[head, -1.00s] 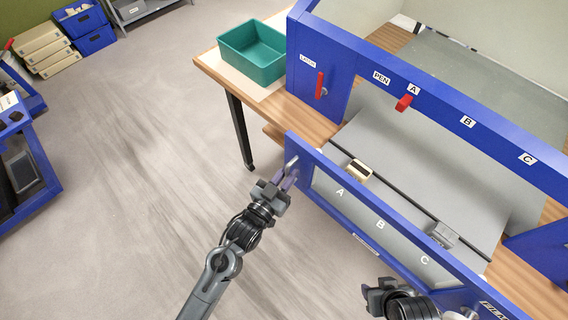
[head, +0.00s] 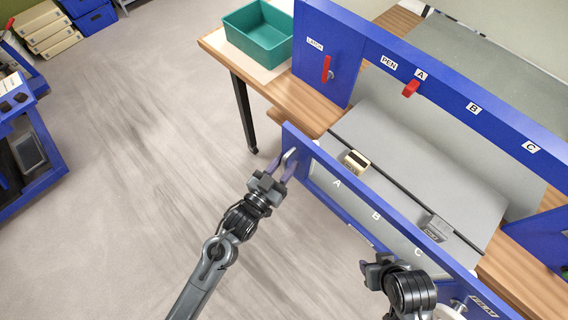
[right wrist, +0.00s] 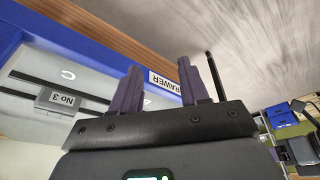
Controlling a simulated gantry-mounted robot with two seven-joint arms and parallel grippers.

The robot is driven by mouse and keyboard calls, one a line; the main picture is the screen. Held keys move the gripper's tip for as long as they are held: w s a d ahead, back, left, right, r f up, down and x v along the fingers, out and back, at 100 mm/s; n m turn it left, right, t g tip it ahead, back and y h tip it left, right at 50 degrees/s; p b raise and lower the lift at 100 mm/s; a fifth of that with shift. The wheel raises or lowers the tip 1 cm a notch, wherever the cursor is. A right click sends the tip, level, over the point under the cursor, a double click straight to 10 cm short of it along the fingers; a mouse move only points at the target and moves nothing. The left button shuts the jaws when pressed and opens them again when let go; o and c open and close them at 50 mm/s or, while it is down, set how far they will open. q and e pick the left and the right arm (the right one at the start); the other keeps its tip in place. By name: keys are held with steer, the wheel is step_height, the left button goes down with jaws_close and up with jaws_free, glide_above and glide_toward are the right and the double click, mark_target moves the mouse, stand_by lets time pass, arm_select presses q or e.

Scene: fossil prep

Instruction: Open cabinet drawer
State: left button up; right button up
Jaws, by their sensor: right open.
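The blue drawer front (head: 350,198) stands out in front of the blue cabinet (head: 450,97), with a grey interior (head: 425,155) visible behind it. White letters A, B and C run along the drawer. A silver handle (head: 289,156) is at its left end. My left gripper (head: 282,166) is at this handle, its purple fingers apart around or beside it; contact is unclear. My right gripper (head: 368,270) is low at the drawer's front side. In the right wrist view its fingers (right wrist: 160,78) are apart and empty, near an upside-down DRAWER label (right wrist: 166,83).
A cream block (head: 356,161) and a grey tagged piece (head: 436,228) lie along a dark rail inside. A red lever (head: 326,68) and a red knob (head: 411,88) are on the cabinet. A teal bin (head: 258,35) stands on the wooden table.

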arm_select(q)
steer(key=shift+s+a+f, duration=0.1)
steer(key=shift+s+a, duration=0.15)
steer(key=shift+s, duration=0.25)
steer(key=b+v, duration=0.1)
steer(key=v, duration=0.8)
steer(key=shift+s+a+b, duration=0.2)
steer(key=shift+s+b, duration=0.1)
